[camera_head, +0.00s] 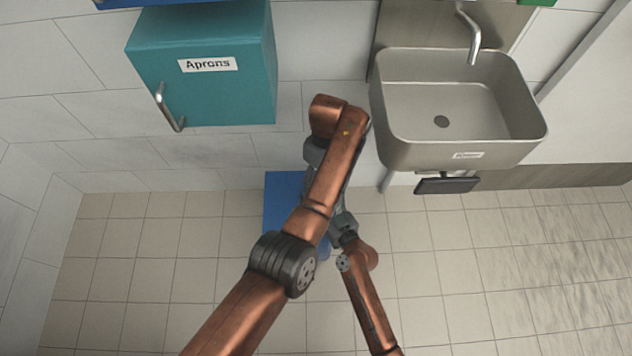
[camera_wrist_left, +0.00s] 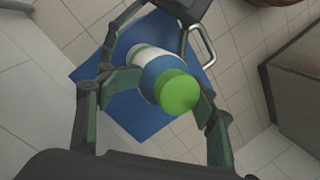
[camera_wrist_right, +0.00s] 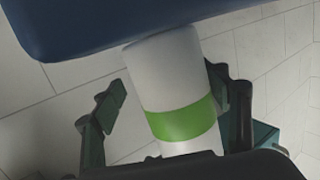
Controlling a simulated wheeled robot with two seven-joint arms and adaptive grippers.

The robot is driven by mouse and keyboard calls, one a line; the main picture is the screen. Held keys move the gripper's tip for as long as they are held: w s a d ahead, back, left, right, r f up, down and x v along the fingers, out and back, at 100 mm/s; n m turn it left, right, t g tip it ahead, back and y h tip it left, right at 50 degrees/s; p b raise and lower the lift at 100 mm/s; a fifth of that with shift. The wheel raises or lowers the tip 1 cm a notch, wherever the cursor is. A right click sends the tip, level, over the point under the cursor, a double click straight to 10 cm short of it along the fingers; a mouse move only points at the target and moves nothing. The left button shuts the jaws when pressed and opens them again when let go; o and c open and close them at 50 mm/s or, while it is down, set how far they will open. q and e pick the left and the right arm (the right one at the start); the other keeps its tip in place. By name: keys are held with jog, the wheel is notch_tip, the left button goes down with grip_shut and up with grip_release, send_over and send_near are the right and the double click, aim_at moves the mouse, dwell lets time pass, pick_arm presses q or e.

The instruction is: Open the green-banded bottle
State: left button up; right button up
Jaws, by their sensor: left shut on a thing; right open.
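The bottle shows in the left wrist view with a green cap (camera_wrist_left: 178,92) facing the camera, a blue upper part and a white body. My left gripper (camera_wrist_left: 162,88) is shut on the bottle, its fingers on either side just behind the cap. In the right wrist view the bottle's white body (camera_wrist_right: 165,75) with its green band (camera_wrist_right: 182,121) is between the fingers of my right gripper (camera_wrist_right: 170,95), which is open around it with a gap at the left finger. The cap is out of sight there. In the head view my arms hide the bottle.
A blue flat surface (camera_head: 281,196) lies behind my arms. A teal aprons cabinet (camera_head: 205,80) with a handle hangs at the upper left. A grey sink (camera_head: 460,150) with a tap is on the right. The tiled floor around is clear.

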jog(key=shift+w+a+r, duration=0.1)
jog(key=shift+r, duration=0.65)
jog(key=shift+w+a+r, duration=0.1)
jog(key=shift+r, duration=0.65)
